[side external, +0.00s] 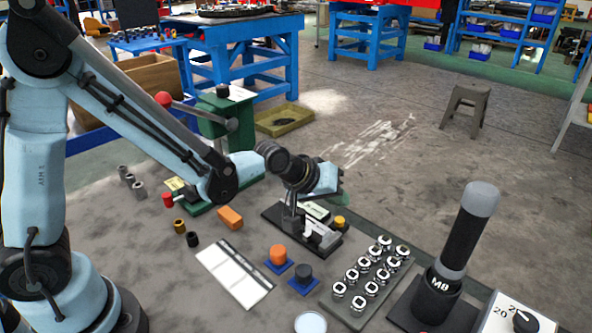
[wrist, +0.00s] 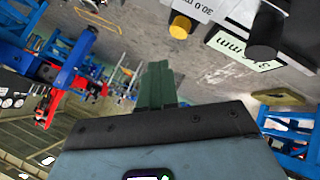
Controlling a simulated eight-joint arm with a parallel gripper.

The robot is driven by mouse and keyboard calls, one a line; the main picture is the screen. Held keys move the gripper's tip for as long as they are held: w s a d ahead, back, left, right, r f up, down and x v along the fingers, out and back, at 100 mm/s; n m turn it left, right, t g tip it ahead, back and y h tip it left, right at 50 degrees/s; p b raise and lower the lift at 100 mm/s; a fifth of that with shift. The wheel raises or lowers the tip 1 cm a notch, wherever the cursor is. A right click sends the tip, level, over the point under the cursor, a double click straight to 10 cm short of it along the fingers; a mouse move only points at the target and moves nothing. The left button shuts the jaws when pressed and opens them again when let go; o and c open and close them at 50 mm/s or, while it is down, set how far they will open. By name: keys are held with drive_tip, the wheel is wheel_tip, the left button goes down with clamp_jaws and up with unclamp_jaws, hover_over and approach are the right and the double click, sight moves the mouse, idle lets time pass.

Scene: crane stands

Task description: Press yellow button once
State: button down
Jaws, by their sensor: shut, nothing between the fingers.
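The yellow button (side external: 339,222) is a small round yellow knob at the right end of a grey and black device on a dark base (side external: 283,235). It also shows in the wrist view (wrist: 181,26), beside a white label plate, above and a little right of the fingertips. My gripper (side external: 341,199) is close to the device, above and behind the button in the side view. Its dark green fingers in the wrist view (wrist: 157,68) are together with nothing between them. They look apart from the button. The side view partly hides the fingertips.
A tray of shiny nuts (side external: 372,275), orange and dark round knobs (side external: 278,254) on blue bases and a white panel (side external: 234,272) lie in front. A tall black cylinder (side external: 455,250) stands in an M8 holder at right. A green press (side external: 222,120) stands behind my arm.

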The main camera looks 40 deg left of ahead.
sight(335, 220)
drive_tip(key=shift+f, duration=1.05)
drive_tip(key=shift+f, duration=0.1)
idle(1.3)
drive_tip(key=shift+f, duration=0.3)
drive_tip(key=shift+f, duration=0.45)
idle(0.6)
idle(0.4)
drive_tip(key=shift+r, duration=0.9)
drive_tip(key=shift+r, duration=0.1)
drive_tip(key=shift+r, duration=2.4)
